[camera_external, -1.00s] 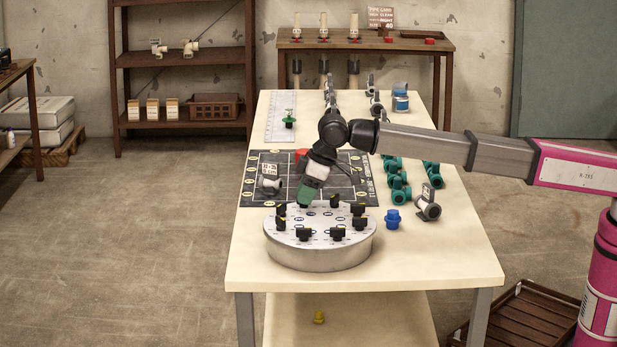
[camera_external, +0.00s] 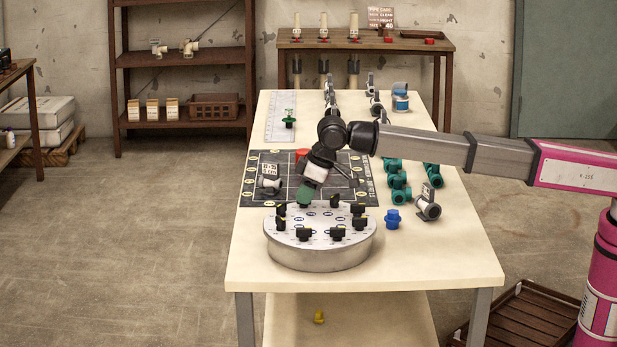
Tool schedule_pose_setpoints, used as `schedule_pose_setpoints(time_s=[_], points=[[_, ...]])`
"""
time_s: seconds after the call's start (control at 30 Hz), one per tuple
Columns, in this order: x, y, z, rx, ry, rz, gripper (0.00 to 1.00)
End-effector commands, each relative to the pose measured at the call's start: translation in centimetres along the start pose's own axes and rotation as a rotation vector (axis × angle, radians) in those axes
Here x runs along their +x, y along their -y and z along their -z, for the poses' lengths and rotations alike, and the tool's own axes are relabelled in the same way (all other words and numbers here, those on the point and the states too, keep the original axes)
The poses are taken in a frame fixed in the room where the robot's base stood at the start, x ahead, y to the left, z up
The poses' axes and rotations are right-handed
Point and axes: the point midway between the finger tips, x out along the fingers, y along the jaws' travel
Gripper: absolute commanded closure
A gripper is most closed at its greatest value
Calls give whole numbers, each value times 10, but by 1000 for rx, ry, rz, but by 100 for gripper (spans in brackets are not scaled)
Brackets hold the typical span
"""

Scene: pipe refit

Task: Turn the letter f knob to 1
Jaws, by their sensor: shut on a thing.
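A round grey panel (camera_external: 320,256) stands on the near end of the table, with a ring of black knobs on its top. Knobs show at the front left (camera_external: 304,234), front right (camera_external: 337,234), right (camera_external: 358,223) and back right (camera_external: 335,201). Their letters and numbers are too small to read, so I cannot tell which is the letter f knob. My gripper (camera_external: 304,203) points down, slightly tilted, at the panel's back-left edge. It is shut on a knob there, which its green end mostly hides. The knob's pointer direction is hidden.
A dark marked mat (camera_external: 252,187) lies behind the panel, with a grey-white fitting (camera_external: 270,185) on it. A blue fitting (camera_external: 393,219) and a valve (camera_external: 428,204) stand right of the panel. Green fittings (camera_external: 398,190) stand farther back. The table's front strip is clear.

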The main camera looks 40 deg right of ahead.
Motion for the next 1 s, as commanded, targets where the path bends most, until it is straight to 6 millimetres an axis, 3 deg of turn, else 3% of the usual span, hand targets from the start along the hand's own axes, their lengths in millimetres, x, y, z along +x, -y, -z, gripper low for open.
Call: schedule_pose_setpoints(time_s=[1.0], points=[[1, 3, 2, 771, 1, -320, 100]])
